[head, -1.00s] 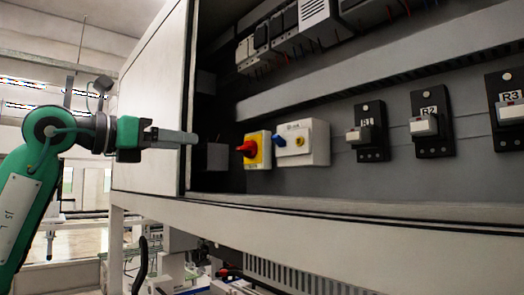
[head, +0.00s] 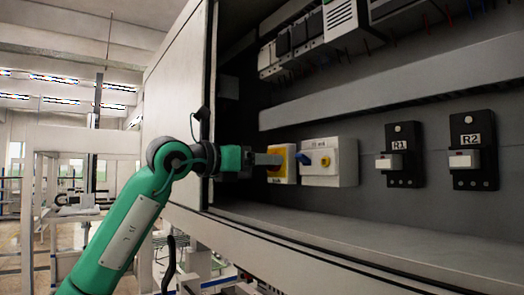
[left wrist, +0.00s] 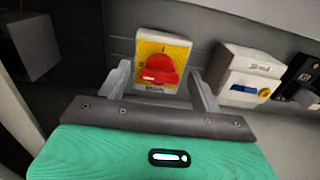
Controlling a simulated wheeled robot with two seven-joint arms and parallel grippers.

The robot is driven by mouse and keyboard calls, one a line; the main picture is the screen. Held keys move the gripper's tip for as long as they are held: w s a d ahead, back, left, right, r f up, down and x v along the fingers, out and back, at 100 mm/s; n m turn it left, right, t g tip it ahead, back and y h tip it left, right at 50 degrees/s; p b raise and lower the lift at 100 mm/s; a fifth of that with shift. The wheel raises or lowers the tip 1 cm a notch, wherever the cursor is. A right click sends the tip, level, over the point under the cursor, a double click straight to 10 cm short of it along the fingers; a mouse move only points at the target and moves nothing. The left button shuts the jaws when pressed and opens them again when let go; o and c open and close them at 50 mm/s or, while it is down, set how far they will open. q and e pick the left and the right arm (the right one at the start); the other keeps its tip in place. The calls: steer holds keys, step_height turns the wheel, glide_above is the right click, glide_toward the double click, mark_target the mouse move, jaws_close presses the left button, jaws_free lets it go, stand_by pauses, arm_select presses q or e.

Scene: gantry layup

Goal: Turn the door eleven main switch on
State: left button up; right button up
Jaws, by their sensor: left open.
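The main switch is a red rotary knob on a yellow plate (left wrist: 178,52), fixed to the cabinet's back panel. In the head view the yellow plate (head: 291,163) is partly hidden behind my left gripper (head: 268,159). In the left wrist view the red knob (left wrist: 159,70) sits ahead of and between the two open fingers of my left gripper (left wrist: 160,82). The knob's handle lies roughly crosswise on the plate. I cannot tell whether the fingers touch it. My right gripper is not in view.
Relays R1 (head: 404,155) and R2 (head: 472,151) are further right. The cabinet's left side wall (head: 175,110) is close to my left arm. A cable duct (head: 400,80) runs above.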

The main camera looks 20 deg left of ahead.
arm_select(q)
steer(key=shift+w+d, duration=0.25)
steer(key=shift+w, duration=0.05)
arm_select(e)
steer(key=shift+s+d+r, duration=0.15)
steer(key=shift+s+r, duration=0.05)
arm_select(q)
steer(key=shift+c, duration=0.4)
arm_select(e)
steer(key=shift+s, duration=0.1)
arm_select(q)
steer(key=c, duration=0.7)
steer(key=shift+c, duration=1)
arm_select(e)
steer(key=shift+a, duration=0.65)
